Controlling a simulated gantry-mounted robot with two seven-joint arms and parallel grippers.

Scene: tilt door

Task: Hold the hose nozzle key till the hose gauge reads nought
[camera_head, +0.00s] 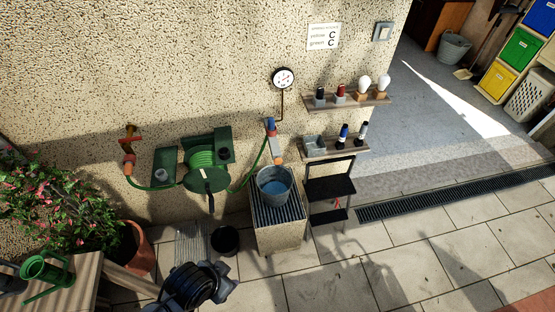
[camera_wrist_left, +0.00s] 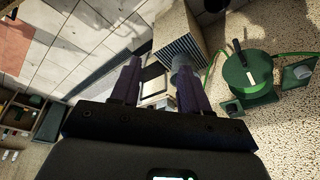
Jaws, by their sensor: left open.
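The hose gauge (camera_head: 283,78) is a round white dial on the wall with a pipe running down from it; its reading is too small to tell. Below it the hose nozzle (camera_head: 271,128) is fixed at the wall, blue above with an orange end pointing down over a bucket of water (camera_head: 275,187). I cannot make out its key. The green hose (camera_head: 253,170) runs from the nozzle to a reel (camera_head: 207,180). My left gripper is low in the head view, well away from the nozzle. In the left wrist view my left gripper (camera_wrist_left: 160,82) is open, with nothing visible between its fingers.
The bucket stands on a grated block (camera_head: 280,225). Shelves (camera_head: 335,150) with small bottles and bulbs are right of the nozzle. A rack (camera_head: 330,187) stands below them. A dark pot (camera_head: 225,241) is on the paving. Potted flowers (camera_head: 60,205) and a bench are at left.

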